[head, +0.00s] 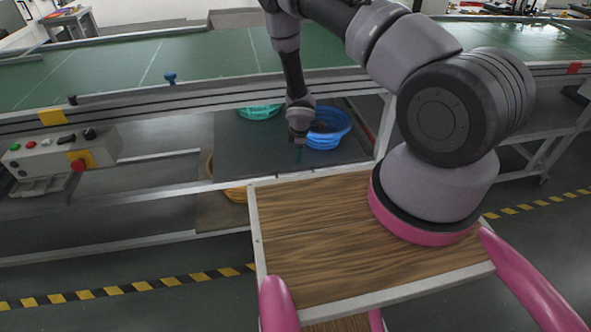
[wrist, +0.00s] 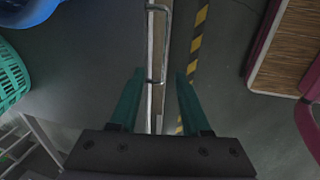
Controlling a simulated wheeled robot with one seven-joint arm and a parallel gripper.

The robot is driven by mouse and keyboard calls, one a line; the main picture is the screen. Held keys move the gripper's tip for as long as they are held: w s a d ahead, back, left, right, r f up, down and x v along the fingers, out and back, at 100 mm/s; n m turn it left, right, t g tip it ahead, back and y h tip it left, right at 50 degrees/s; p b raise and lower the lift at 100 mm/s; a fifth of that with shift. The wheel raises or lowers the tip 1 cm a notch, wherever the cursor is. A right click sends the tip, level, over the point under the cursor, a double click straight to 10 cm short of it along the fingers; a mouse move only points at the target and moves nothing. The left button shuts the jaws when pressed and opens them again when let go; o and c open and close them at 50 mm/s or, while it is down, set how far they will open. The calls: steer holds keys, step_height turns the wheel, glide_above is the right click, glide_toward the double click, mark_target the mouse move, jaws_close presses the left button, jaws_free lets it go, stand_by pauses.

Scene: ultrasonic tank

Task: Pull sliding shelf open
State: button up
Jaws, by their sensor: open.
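The sliding shelf (head: 245,150) is a dark grey board under the green conveyor table. It also fills the left of the wrist view (wrist: 95,45). Its pale front edge carries a thin metal bar handle (wrist: 167,45), seen in the wrist view. My gripper (head: 298,152) hangs over the shelf's front part in the head view. In the wrist view its two green fingers (wrist: 160,75) are open, with the front edge and the near end of the handle between them in the picture. I cannot tell the height gap. The handle is not clear in the head view.
A blue basket (head: 328,130) and a teal basket (head: 260,111) stand on the shelf. A control box (head: 60,160) is at the left. My wood-topped base is close in front of the shelf. Yellow-black tape (head: 130,288) marks the open floor.

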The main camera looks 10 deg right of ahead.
steer(key=shift+n, duration=0.3)
steer(key=x, duration=0.8)
steer(key=s+x, duration=0.1)
steer(key=x, duration=0.3)
steer(key=shift+f, duration=0.45)
jaws_close()
stand_by(0.5)
